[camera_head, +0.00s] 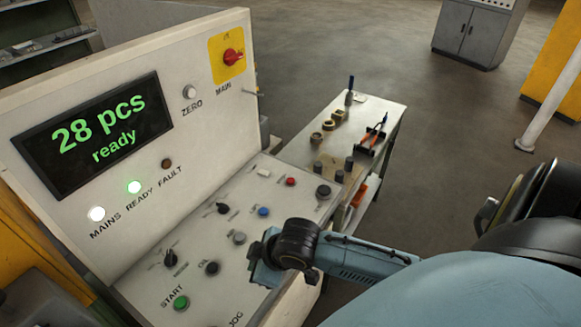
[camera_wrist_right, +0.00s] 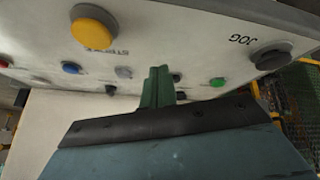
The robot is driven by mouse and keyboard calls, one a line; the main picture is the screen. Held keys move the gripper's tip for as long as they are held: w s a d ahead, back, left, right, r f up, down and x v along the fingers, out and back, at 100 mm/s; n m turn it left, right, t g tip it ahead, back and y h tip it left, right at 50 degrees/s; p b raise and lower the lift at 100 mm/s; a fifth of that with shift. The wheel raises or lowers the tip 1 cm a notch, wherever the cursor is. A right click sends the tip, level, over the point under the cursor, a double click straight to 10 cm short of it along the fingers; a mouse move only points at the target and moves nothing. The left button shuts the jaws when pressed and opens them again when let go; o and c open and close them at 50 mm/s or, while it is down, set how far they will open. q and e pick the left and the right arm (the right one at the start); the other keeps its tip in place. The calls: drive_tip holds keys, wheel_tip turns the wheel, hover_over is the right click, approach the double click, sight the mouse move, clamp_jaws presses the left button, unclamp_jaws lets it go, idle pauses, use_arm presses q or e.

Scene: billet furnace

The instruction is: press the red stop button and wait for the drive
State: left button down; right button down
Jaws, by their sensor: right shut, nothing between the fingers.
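A small red button (camera_head: 291,181) sits toward the far right of the sloping control panel (camera_head: 190,232). Its label is too small to read. What looks like a small red button (camera_wrist_right: 39,80) is also at the left in the right wrist view. My right gripper (camera_wrist_right: 158,74) is shut and empty. In the head view the right gripper (camera_head: 262,256) is over the panel's right edge, nearer than the red button and apart from it. The display (camera_head: 95,133) reads "28 pcs ready". My left gripper is out of view.
The panel also has a green START button (camera_head: 181,302), a blue button (camera_head: 263,211) and black knobs. A red MAIN switch (camera_head: 232,57) is on the upright face. A large yellow button (camera_wrist_right: 94,26) is close in the wrist view. A bench (camera_head: 368,108) with tools stands behind.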

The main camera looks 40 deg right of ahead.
sight(293, 182)
drive_tip(key=shift+n+t, duration=0.3)
drive_tip(key=shift+n, duration=0.3)
drive_tip(key=w+d, duration=0.1)
drive_tip(key=w, duration=0.1)
drive_tip(key=w+d, duration=0.3)
drive_tip(key=w, duration=0.1)
drive_tip(key=shift+d+f, duration=0.1)
drive_tip(key=shift+d, duration=0.25)
drive_tip(key=shift+t+h, duration=0.5)
drive_tip(key=shift+h, duration=0.1)
drive_tip(key=w+d, duration=0.2)
drive_tip(key=d, duration=0.1)
drive_tip(key=w+d+r, duration=0.1)
drive_tip(key=w+d, duration=0.1)
drive_tip(key=d, duration=0.1)
drive_tip(key=w+d+r, duration=0.1)
drive_tip(key=w+d, duration=0.1)
drive_tip(key=d, duration=0.1)
drive_tip(key=shift+w+d, duration=0.1)
drive_tip(key=shift+w, duration=0.25)
drive_tip(key=w+d+r, duration=0.2)
drive_tip(key=d+r, duration=0.1)
drive_tip(key=d, duration=0.3)
drive_tip(key=w+d+r+t+h, duration=0.1)
drive_tip(key=w+d+r, duration=0.2)
drive_tip(key=d, duration=0.4)
drive_tip(key=shift+t+h, duration=0.3)
drive_tip(key=shift+f, duration=0.1)
